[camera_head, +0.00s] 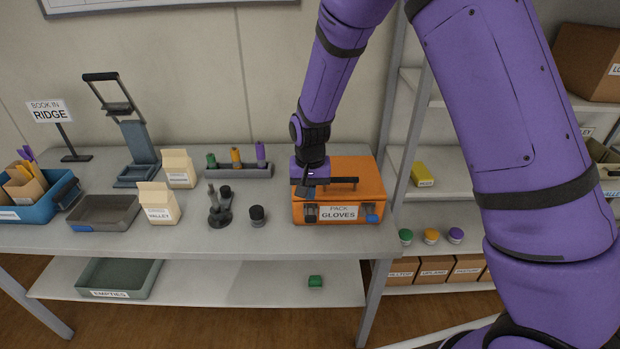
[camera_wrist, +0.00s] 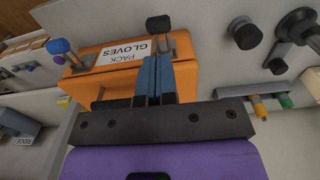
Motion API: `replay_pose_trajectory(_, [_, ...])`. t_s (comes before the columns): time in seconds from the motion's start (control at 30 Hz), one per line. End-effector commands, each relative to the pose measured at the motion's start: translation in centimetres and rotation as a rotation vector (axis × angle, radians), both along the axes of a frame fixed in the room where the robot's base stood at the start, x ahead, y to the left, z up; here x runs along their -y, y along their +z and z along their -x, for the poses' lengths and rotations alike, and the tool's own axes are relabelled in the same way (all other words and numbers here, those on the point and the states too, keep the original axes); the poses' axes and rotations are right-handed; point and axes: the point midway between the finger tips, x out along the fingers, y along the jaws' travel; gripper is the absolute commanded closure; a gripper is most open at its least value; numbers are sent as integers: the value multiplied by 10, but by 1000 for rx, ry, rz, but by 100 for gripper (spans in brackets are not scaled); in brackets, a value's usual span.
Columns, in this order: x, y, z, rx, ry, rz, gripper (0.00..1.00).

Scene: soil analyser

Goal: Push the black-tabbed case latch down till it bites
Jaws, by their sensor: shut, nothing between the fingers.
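The orange case (camera_head: 345,178) stands shut on the table, with a black handle and a "PACK GLOVES" label. Its black-tabbed latch (camera_head: 310,213) is on the left of the front face, and a blue-tabbed latch (camera_head: 371,218) is on the right. In the wrist view the black tab (camera_wrist: 158,25) sticks out just beyond the fingertips, and the blue tab (camera_wrist: 58,47) is farther left. My gripper (camera_head: 306,190) is shut and empty over the case's left part, near the black-tabbed latch. I cannot tell whether the fingertips (camera_wrist: 157,62) touch the case.
A black-lidded jar (camera_head: 257,216) and a dark stand (camera_head: 220,207) are left of the case. A rack with coloured-topped tubes (camera_head: 238,171) is behind them. Shelves (camera_head: 440,178) stand close on the right. The table's front edge lies just before the case.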

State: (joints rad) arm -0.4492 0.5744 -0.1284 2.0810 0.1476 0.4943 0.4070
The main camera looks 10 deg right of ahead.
Motion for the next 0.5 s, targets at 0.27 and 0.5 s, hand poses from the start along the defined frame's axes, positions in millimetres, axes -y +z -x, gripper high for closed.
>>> replay_pose_trajectory(0.27, [1,-48,0,-3,-2,1,100])
replay_pose_trajectory(0.5, [0,-65,0,0,-1,0,100])
